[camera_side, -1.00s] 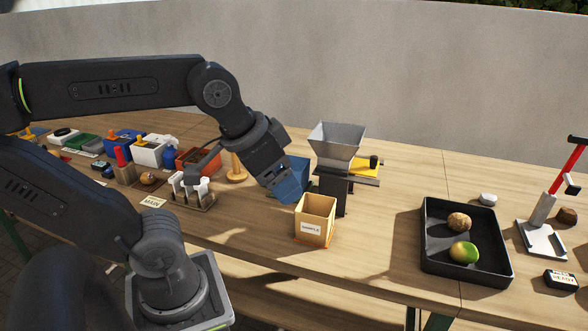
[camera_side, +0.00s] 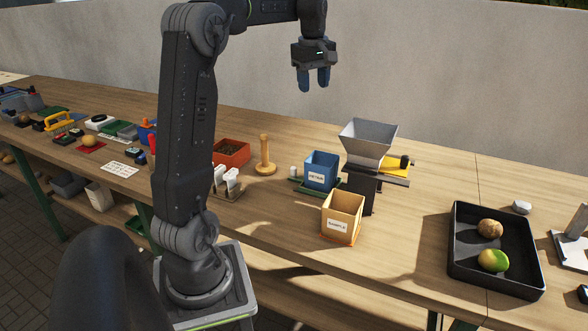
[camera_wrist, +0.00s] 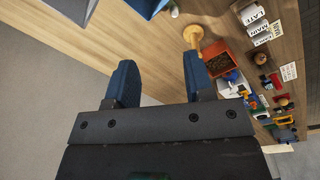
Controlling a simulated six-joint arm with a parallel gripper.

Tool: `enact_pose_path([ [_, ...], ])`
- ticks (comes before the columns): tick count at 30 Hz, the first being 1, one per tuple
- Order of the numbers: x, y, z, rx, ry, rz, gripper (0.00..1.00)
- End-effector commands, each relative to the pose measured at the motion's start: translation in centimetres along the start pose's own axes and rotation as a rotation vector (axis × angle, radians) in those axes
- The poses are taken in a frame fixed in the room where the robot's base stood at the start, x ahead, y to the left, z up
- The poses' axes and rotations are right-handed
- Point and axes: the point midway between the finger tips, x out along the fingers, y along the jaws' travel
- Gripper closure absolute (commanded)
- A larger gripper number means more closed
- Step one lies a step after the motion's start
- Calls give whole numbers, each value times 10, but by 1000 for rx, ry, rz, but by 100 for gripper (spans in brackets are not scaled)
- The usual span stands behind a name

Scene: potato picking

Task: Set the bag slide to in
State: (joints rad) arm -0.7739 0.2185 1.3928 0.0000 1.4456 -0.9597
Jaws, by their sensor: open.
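No part in view is plainly labelled as the bag slide. A blue labelled box (camera_side: 321,170) stands on a green base (camera_side: 312,189) with a small white knob (camera_side: 294,171) at its left end. Beside it, a grey hopper (camera_side: 367,142) stands over a dark stand, with a yellow plate (camera_side: 394,170) and a black knob (camera_side: 404,162) on its right. My gripper (camera_side: 314,82) hangs high above the table behind the blue box, pointing down, open and empty. In the wrist view its blue fingers (camera_wrist: 160,80) are apart with nothing between them.
A tan labelled box (camera_side: 343,214) stands in front of the hopper. A wooden peg (camera_side: 265,155) and orange tray (camera_side: 231,152) stand left of the blue box. A black tray (camera_side: 480,270) with two potatoes lies right. The air around my gripper is clear.

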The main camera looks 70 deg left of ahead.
Motion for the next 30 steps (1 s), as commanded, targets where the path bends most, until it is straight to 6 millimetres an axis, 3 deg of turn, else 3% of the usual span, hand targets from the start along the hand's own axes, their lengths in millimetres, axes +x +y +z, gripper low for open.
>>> enact_pose_path([
  [3, 12, 0, -33, -130, -14, -29, 52],
  [12, 34, -9, -94, -379, -38, -82, 52],
  [17, 64, -11, -87, -365, -38, -82, 52],
  [25, 134, -16, -83, -362, -39, -83, 52],
  [30, 167, -18, -82, -362, -37, -80, 52],
])
